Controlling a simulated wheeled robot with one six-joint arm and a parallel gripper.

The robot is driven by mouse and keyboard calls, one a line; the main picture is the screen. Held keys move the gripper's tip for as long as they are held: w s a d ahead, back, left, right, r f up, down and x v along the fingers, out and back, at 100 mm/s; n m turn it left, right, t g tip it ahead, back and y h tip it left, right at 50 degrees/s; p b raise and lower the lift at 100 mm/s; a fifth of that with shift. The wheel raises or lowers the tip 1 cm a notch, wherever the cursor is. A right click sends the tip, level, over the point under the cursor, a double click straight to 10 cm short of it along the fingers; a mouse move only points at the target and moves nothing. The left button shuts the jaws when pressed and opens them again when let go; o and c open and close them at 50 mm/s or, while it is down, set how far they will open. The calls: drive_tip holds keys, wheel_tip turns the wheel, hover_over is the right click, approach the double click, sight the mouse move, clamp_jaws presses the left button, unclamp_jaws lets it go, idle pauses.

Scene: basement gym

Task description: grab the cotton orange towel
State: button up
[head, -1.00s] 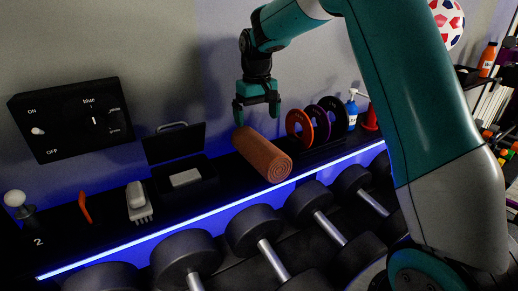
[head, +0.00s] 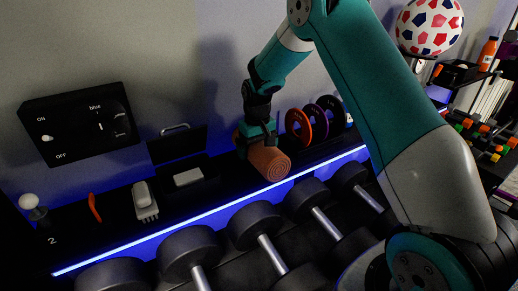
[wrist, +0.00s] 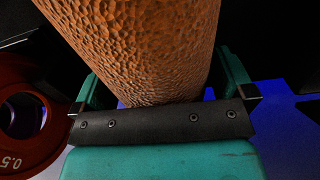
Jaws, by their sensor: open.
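The orange towel (head: 272,164) is a tight roll with a spiral end. It lies on the black shelf, one end toward the front edge. My gripper (head: 257,146) is over it, and its arm hides part of the roll. In the wrist view the bumpy orange roll (wrist: 135,45) lies between the teal fingers of my gripper (wrist: 165,88), one on each side. The jaws are open. I cannot tell whether either finger touches the roll.
Upright weight plates (head: 299,127) stand close right of the roll; a red one (wrist: 22,152) shows beside the left finger. An open black case (head: 187,179) and a brush (head: 145,202) are to the left. Dumbbells (head: 255,223) line the rack below the lit shelf edge.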

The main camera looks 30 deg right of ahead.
drive_tip(key=c, duration=0.8)
drive_tip(key=shift+r+b, duration=0.15)
drive_tip(key=shift+b, duration=0.3)
